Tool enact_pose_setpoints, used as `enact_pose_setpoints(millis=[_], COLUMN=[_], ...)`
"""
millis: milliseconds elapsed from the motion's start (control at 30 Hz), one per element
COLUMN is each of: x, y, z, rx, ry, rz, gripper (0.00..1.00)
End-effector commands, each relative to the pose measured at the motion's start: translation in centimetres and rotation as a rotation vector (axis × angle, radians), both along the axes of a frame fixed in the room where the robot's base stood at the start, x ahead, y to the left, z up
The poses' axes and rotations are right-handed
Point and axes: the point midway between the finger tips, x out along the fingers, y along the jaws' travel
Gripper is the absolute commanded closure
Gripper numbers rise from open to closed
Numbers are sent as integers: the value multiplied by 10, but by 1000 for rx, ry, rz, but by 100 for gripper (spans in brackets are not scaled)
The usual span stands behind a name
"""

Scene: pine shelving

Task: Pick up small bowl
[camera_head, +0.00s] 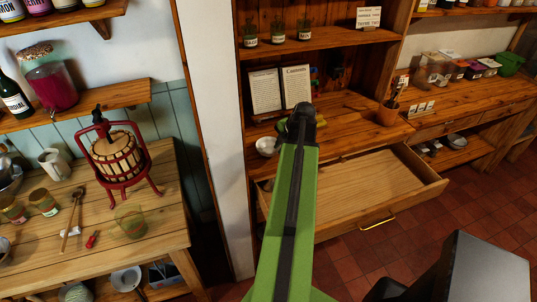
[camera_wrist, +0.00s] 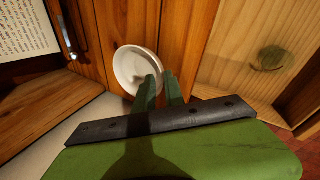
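A small white bowl (camera_head: 266,146) stands on the pine counter, left of my arm in the head view. In the wrist view the white bowl (camera_wrist: 130,62) lies just beyond my fingertips, with its inside visible. My gripper (camera_wrist: 160,76) has two green fingers with a narrow gap between them. The left finger overlaps the bowl's lower right rim in the picture; the right finger is just outside the rim. I cannot tell whether either touches it. Nothing is seen held between the fingers.
A white post (camera_head: 215,120) stands left of the shelving.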

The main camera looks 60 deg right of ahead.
Motion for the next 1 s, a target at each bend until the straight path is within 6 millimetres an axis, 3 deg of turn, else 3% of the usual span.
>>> enact_pose_setpoints(millis=[100,267,500,600,1000], x=[9,20,20,20,19], y=[-2,-5,-4,-4,-5], z=[-24,-45,-41,-41,-41], rx=[0,-1,0,0,0], ry=[0,0,0,0,0], rz=[1,0,-1,-1,-2], gripper=[86,86,87,100,100])
